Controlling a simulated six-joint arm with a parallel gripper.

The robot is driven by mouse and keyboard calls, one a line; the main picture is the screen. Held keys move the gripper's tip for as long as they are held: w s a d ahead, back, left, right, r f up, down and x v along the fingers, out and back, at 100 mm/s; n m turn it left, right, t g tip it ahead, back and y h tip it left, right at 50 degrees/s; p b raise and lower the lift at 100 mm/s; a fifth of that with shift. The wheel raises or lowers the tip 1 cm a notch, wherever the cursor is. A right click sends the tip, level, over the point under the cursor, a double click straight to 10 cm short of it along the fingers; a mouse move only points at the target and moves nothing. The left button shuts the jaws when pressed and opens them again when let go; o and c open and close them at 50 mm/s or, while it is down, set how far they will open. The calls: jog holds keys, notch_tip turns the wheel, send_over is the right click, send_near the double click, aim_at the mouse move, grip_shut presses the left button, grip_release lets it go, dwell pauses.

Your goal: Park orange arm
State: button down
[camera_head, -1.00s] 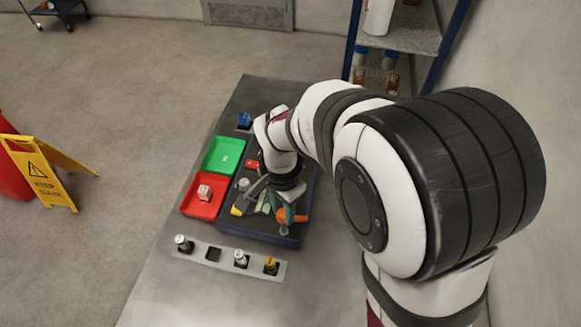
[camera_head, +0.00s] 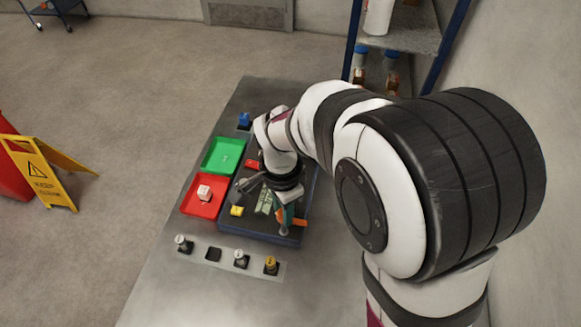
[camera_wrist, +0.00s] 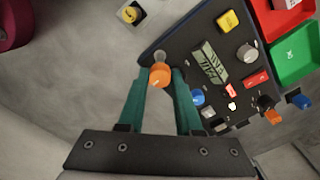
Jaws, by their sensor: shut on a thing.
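The orange arm (camera_head: 299,222) shows beside my gripper (camera_head: 284,217) at the near right part of a dark control panel (camera_head: 262,234). In the wrist view its rounded orange end (camera_wrist: 160,75) sits between the tips of my two teal fingers, with a grey post just beyond it. My gripper (camera_wrist: 159,80) is shut on this orange end. It is at the edge of the panel (camera_wrist: 180,42). In the head view the fingers and wrist hide part of the orange arm and the panel.
The panel carries a yellow block (camera_wrist: 228,20), a grey knob (camera_wrist: 247,53), a display (camera_wrist: 209,64) and a blue knob (camera_wrist: 197,97). Green (camera_head: 222,155) and red (camera_head: 187,206) trays lie left. A strip (camera_head: 228,262) with several plugs lies in front. A shelf (camera_head: 405,38) stands behind.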

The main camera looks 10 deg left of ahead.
jog(key=c, duration=0.6)
grip_release()
notch_tip(320, 180, up, 16)
jog(key=s+d+f+n, duration=0.1)
jog(key=s+d+f, duration=0.1)
jog(key=s+d, duration=0.3)
jog(key=s+d+f+n+y, duration=0.1)
jog(key=s+d+f, duration=0.1)
jog(key=s+d, duration=0.3)
jog(key=s+d+f+n, duration=0.1)
jog(key=s+d+f, duration=0.1)
jog(key=s+d, duration=0.3)
jog(key=shift+s+d+f+n+y, duration=0.2)
jog(key=shift+s+d+n+y, duration=0.15)
jog(key=shift+s, duration=0.25)
